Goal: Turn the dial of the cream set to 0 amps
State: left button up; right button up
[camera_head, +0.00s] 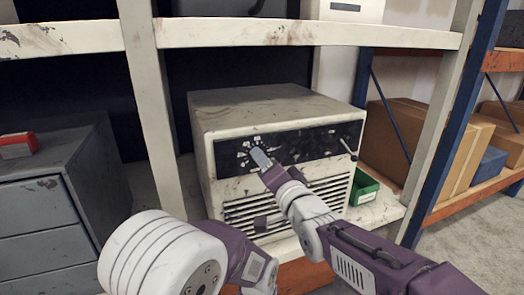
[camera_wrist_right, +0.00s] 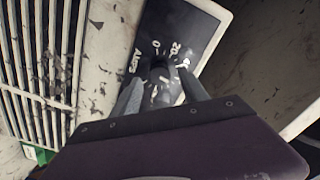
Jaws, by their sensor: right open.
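The cream set (camera_head: 300,112) is a worn box on the shelf, with a dark control panel and a slatted grille on its front. Its dial (camera_wrist_right: 160,70) sits on the dark panel, ringed by white marks; "0", "20" and "AMPS" are legible in the right wrist view. My right gripper (camera_head: 260,157) is at the panel's left part, over the dial, and hides most of it in the head view. In the right wrist view its two fingers (camera_wrist_right: 163,85) stand apart on either side of the dial. The dial's pointer cannot be made out.
A shelf upright (camera_head: 152,110) stands left of the set, and a shelf board (camera_head: 250,33) runs above it. A green bin (camera_head: 363,187) is close to its right. Grey drawers (camera_head: 35,215) stand left, cardboard boxes (camera_head: 410,135) right. My left arm fills the lower left foreground.

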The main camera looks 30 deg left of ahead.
jog(key=p+x, duration=0.1)
jog(key=x, duration=0.1)
jog(key=shift+w+a, duration=0.25)
grip_shut()
pick_arm(q)
notch_tip(320, 180, up, 2)
jog(key=shift+f, duration=0.1)
notch_tip(320, 180, down, 7)
jog(key=b, duration=0.7)
pick_arm(e)
jog(key=n, duration=2.5)
jog(key=shift+s+a+f+n, duration=0.1)
jog(key=shift+s+n, duration=0.05)
jog(key=shift+n, duration=0.15)
pick_arm(q)
jog(key=shift+f, duration=0.1)
